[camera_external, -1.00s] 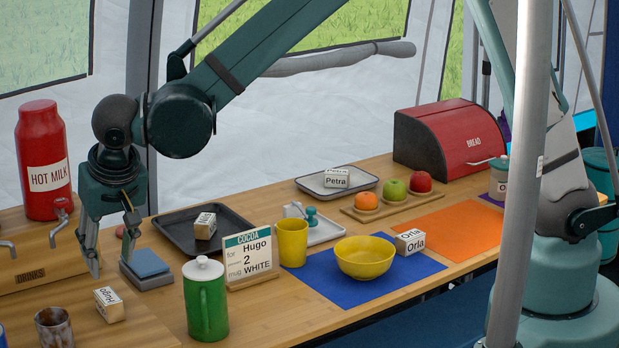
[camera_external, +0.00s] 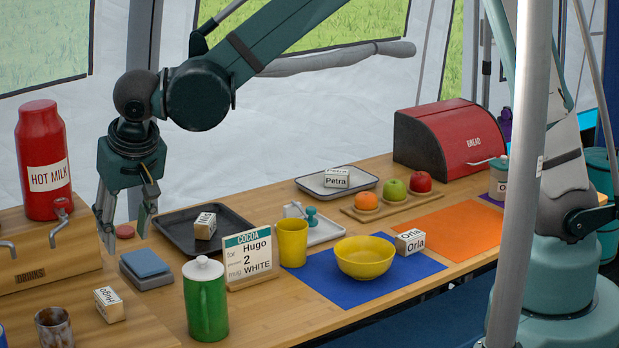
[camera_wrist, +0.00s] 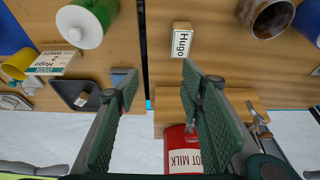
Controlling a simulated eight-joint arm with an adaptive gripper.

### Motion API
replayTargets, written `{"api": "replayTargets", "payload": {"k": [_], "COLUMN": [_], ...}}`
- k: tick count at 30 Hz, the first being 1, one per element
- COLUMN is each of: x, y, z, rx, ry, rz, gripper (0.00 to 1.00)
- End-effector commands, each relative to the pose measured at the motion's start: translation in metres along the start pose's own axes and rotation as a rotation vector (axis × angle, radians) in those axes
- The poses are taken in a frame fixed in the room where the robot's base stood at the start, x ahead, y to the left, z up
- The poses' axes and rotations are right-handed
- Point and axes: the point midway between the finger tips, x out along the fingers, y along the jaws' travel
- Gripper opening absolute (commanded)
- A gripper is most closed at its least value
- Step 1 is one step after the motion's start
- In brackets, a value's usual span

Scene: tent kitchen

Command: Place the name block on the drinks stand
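The name block reading "Hugo" (camera_external: 109,304) lies on the wooden surface at the lower left, in front of the box marked "DRINKS" (camera_external: 40,270). Its label also faces the wrist camera, where the block (camera_wrist: 181,30) sits at the top centre, apart from my fingers. The red "HOT MILK" urn (camera_external: 42,165) stands on the box. My gripper (camera_external: 124,232) is open and empty, above the surface and behind the block. It also shows in the wrist view (camera_wrist: 160,78) with its fingers apart. A cocoa card (camera_external: 250,260) names Hugo, 2 and a white mug.
A green lidded jug (camera_external: 206,305) and a brown-stained mug (camera_external: 54,328) flank the block. A blue-grey pad (camera_external: 147,265) and a dark tray (camera_external: 175,238) holding another block lie behind. "Petra" (camera_external: 337,178) and "Orla" (camera_external: 410,242) blocks are farther right.

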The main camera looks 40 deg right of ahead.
Motion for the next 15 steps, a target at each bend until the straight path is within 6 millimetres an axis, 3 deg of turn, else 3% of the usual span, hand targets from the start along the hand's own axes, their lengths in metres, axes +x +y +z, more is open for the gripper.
{"api": "replayTargets", "payload": {"k": [9, 15], "x": [-0.029, -0.047], "y": [0.099, 0.162], "z": [-0.051, -0.071], "rx": [0.002, 0.001], "ry": [-0.001, 0.004], "rz": [-0.016, -0.027], "gripper": [0.39, 0.39]}}
